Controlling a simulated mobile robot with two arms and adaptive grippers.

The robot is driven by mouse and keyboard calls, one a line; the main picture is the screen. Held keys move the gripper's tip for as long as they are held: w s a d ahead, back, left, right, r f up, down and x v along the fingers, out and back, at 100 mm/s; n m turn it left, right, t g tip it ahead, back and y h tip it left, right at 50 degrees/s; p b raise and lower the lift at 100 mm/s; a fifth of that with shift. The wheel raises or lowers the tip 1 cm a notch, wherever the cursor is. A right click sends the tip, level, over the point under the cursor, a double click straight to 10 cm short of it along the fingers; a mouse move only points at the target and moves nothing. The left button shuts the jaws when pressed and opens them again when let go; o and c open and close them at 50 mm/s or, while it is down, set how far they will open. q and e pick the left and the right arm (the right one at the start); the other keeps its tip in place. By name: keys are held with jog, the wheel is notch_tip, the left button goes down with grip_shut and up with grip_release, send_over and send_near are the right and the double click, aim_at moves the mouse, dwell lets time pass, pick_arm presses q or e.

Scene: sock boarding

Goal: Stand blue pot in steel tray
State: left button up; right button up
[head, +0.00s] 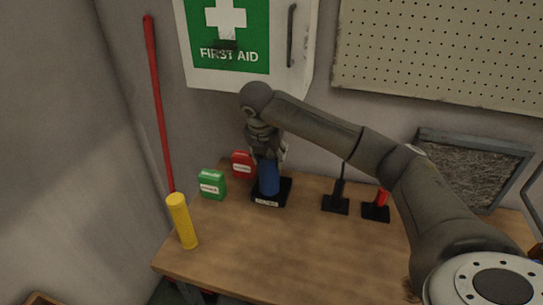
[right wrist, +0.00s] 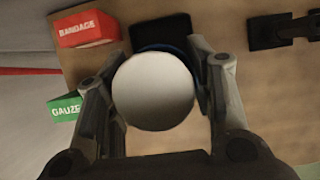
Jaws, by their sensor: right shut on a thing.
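The blue pot (head: 268,180) is upright over a dark square tray (head: 286,189) with a pale label at its front, on the wooden table. I cannot tell whether the pot rests on the tray's floor, or what the tray is made of. My right gripper (head: 268,157) comes from above and is shut on the pot's upper part. In the right wrist view the pot's pale round top (right wrist: 153,92) sits between the two fingers, and the dark tray (right wrist: 160,34) shows beyond it. My left gripper is not in view.
A red bandage box (head: 243,164) and a green gauze box (head: 212,184) stand left of the tray. A yellow cylinder (head: 182,222) stands at the left edge. Two dark holders (head: 336,204) (head: 376,212) stand to the right. The table's front is clear.

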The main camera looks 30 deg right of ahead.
jog(key=shift+w+d+f, duration=0.1)
jog(key=shift+w+d, duration=0.75)
jog(key=shift+d, duration=0.1)
notch_tip(320, 180, down, 3)
jog(key=shift+s+r+p, duration=0.1)
jog(key=shift+r+p, duration=0.05)
jog(key=shift+p, duration=0.55)
jog(key=shift+f, duration=0.4)
jog(key=shift+f, duration=0.15)
jog(key=o, duration=1.3)
jog(key=shift+o, duration=0.2)
